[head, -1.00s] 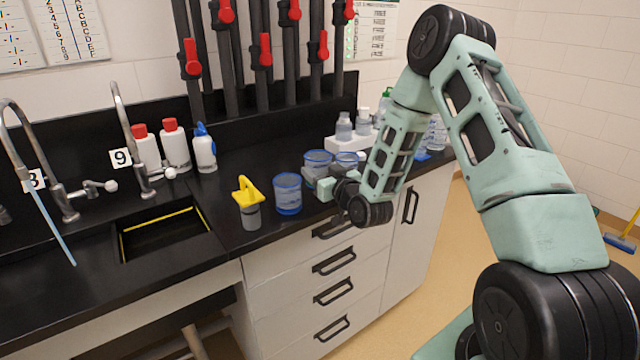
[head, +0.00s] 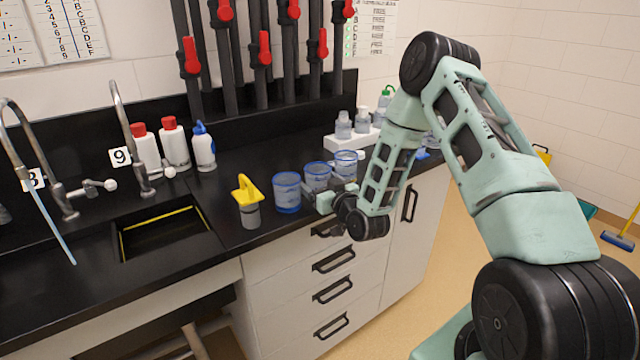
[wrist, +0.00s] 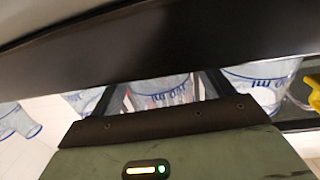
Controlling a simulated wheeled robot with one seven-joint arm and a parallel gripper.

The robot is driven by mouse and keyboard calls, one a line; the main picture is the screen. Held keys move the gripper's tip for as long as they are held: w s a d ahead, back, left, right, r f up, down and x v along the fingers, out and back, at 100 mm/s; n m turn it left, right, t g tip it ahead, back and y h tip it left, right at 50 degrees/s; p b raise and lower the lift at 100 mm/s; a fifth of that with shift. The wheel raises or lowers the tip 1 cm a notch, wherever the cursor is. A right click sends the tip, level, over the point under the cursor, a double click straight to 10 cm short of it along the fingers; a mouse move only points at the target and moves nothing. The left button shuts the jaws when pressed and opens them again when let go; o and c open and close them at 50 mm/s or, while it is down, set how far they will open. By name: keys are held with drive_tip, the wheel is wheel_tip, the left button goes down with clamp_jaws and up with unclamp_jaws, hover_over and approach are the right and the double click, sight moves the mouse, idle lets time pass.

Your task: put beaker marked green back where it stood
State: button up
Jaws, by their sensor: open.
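Three clear beakers with blue rims stand in a row near the counter front: a left one (head: 287,193), a middle one (head: 317,174) and a right one (head: 346,163). No green mark can be made out on any, so I cannot tell which is the green one. My gripper (head: 316,192) is low at the front of the middle beaker. In the wrist view the open fingers (wrist: 162,90) have a beaker (wrist: 163,92) between them, and another beaker (wrist: 262,82) stands to the right. Much of the wrist view is blocked by a dark part.
A grey container with a yellow top (head: 248,203) stands left of the beakers. A white rack with small bottles (head: 352,138) is behind them. The sink (head: 165,232) and white bottles (head: 174,145) are left. The counter's front edge is close to my gripper.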

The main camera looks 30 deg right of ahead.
drive_tip(key=shift+r, duration=0.1)
drive_tip(key=s+b, duration=0.3)
drive_tip(key=s, duration=0.9)
drive_tip(key=s+a+n+g+y, duration=0.2)
drive_tip(key=a+n+g+y, duration=0.55)
drive_tip(key=a, duration=1.35)
drive_tip(key=s+a+r+g+h, duration=0.2)
drive_tip(key=s+g, duration=0.1)
drive_tip(key=s, duration=0.5)
drive_tip(key=s+a+r+g+h, duration=0.2)
drive_tip(key=s+a+r+g, duration=0.1)
drive_tip(key=s, duration=0.6)
drive_tip(key=s+a+r+g+h, duration=0.2)
drive_tip(key=s+g, duration=0.2)
drive_tip(key=s, duration=0.4)
drive_tip(key=shift+s+a+r+n, duration=0.15)
drive_tip(key=shift+a+r+n, duration=0.1)
drive_tip(key=shift+r+n, duration=0.1)
drive_tip(key=shift+g, duration=0.25)
